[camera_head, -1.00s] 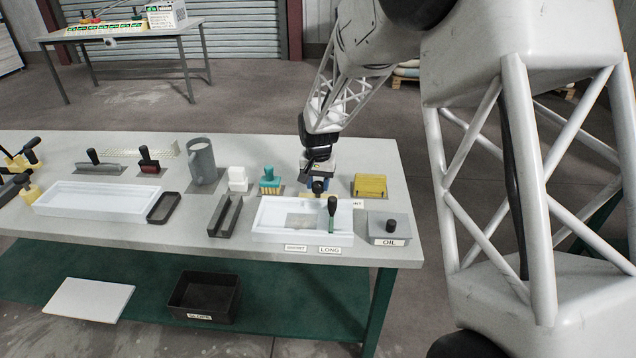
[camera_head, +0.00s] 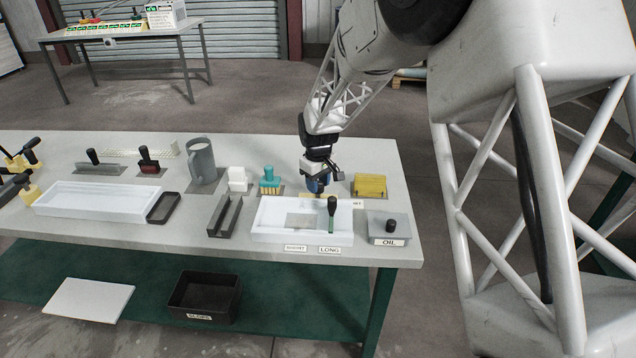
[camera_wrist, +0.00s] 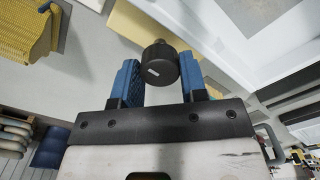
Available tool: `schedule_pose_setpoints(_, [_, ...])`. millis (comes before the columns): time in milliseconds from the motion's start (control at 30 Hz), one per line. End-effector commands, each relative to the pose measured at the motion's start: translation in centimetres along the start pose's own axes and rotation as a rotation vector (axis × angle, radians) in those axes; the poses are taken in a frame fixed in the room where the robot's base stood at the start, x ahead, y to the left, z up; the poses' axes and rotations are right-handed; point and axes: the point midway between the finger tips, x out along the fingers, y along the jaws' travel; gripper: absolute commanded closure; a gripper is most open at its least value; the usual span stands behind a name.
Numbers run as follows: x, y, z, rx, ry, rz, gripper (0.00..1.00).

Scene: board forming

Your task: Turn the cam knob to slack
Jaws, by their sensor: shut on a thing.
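The cam knob (camera_wrist: 155,72) is a dark round knob with a short white mark on its face, in the wrist view. It sits between the two blue fingers of my gripper (camera_wrist: 160,80), which is shut on it. In the head view my gripper (camera_head: 318,186) is at the back edge of the white tray (camera_head: 262,236), pointing down and seen turned. The gripper hides the knob there. A yellow piece (camera_head: 307,195) shows just beside the fingers.
A dark-handled tool (camera_head: 332,206) stands in the white tray's right part. A yellow ribbed block (camera_head: 370,185) is right of my gripper, a teal brush (camera_head: 269,176) left. The grey OIL box (camera_head: 380,231) is at front right. SHORT and LONG labels lie in front.

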Motion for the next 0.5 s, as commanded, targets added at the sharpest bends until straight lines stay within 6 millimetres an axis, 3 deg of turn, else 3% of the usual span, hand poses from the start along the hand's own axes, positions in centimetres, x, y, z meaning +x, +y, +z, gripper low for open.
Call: schedule_pose_setpoints(500, [-0.14,0.05,-0.11,-0.454,0.002,0.002,0.84])
